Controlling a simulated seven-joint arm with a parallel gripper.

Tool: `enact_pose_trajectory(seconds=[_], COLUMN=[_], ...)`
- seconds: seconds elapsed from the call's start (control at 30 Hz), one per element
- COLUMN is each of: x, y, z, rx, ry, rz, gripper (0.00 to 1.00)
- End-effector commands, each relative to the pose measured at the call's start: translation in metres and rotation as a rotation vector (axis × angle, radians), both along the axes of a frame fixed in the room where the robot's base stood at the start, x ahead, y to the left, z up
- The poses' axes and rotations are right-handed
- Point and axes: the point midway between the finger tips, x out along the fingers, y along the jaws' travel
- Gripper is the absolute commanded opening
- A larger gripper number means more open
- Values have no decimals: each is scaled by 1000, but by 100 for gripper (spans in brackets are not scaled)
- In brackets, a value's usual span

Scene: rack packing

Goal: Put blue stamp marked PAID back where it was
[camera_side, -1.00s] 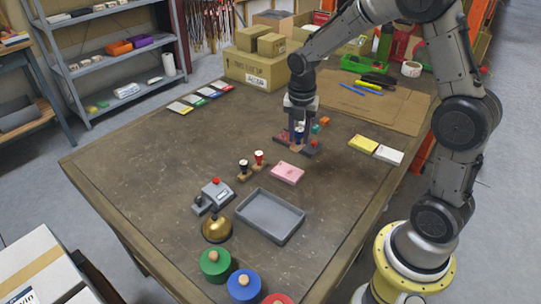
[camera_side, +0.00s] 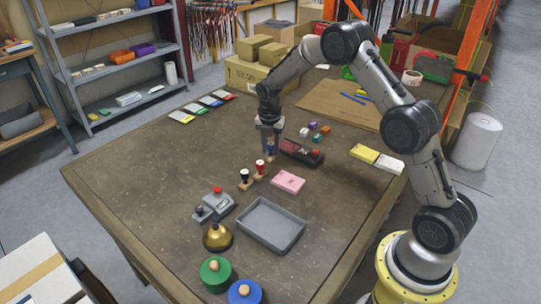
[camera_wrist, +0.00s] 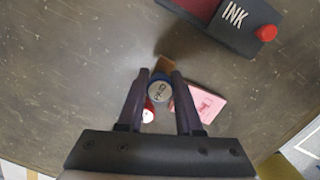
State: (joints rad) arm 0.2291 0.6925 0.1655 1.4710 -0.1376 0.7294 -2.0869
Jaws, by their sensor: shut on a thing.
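My gripper (camera_side: 269,149) is shut on the blue stamp (camera_wrist: 159,91), whose round, pale top with dark lettering shows between the fingers (camera_wrist: 157,80) in the wrist view. The lettering is too blurred to read surely. A wooden part (camera_wrist: 165,64) shows beside the blue top. In the side view the fingers mostly hide the stamp, just behind the red stamp (camera_side: 260,165). The black stamp (camera_side: 244,175) stands in front of the red one, both on wooden bases. The red top also shows partly in the wrist view (camera_wrist: 148,112). I cannot tell whether the held stamp touches the table.
The dark ink pad (camera_side: 300,151) with a red knob lies right of my gripper. A pink note pad (camera_side: 288,181) and an empty grey tray (camera_side: 270,225) lie nearer the camera.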

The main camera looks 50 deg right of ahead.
Motion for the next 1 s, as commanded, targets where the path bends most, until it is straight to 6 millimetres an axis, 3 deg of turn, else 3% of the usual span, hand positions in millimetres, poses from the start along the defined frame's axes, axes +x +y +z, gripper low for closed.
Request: enact_pose_trajectory(seconds=[0.23, 0.6, 0.63, 0.77, 0.8, 1.0], x=[1, 1, 1, 1, 1, 1], y=[0, 0, 0, 0, 0, 0], z=[-32, -35, -36, -35, -35, -35], rx=[0, 0, 0, 0, 0, 1], ry=[2, 1, 1, 1, 1, 1], rz=[0, 0, 0, 0, 0, 0], gripper=[0, 0, 36, 60, 64, 64])
